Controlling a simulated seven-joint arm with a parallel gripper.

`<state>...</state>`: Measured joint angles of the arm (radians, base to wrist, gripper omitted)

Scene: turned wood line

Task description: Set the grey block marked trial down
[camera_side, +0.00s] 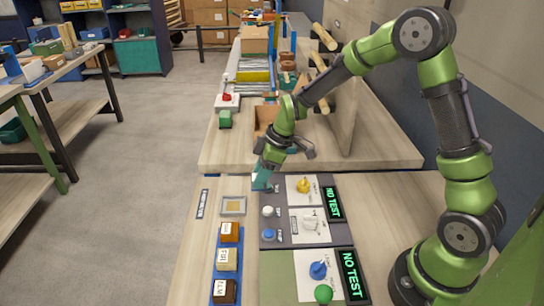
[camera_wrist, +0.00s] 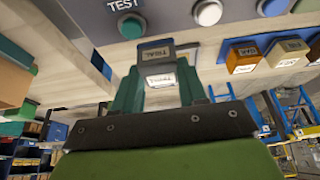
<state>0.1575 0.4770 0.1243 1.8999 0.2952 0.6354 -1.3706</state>
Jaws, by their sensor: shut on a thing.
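My gripper (camera_side: 262,178) is shut on the grey block marked trial (camera_wrist: 157,52). In the wrist view the block sits between the teal fingertips (camera_wrist: 158,88), with a dark labelled face and a bright labelled face showing. In the side view the gripper hangs near the back left corner of the grey panel (camera_side: 268,239), and the block itself cannot be made out. I cannot tell if the block touches anything below. A small square tray with a tan middle (camera_side: 222,206) lies left of the panel.
A blue strip (camera_side: 239,272) bears orange-brown, cream and dark brown labelled blocks. The grey panel has a white button (camera_side: 268,211), a blue button (camera_side: 269,234), a yellow piece (camera_side: 303,185) and a "NO TEST" display (camera_side: 333,204). A second panel (camera_side: 278,273) lies in front.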

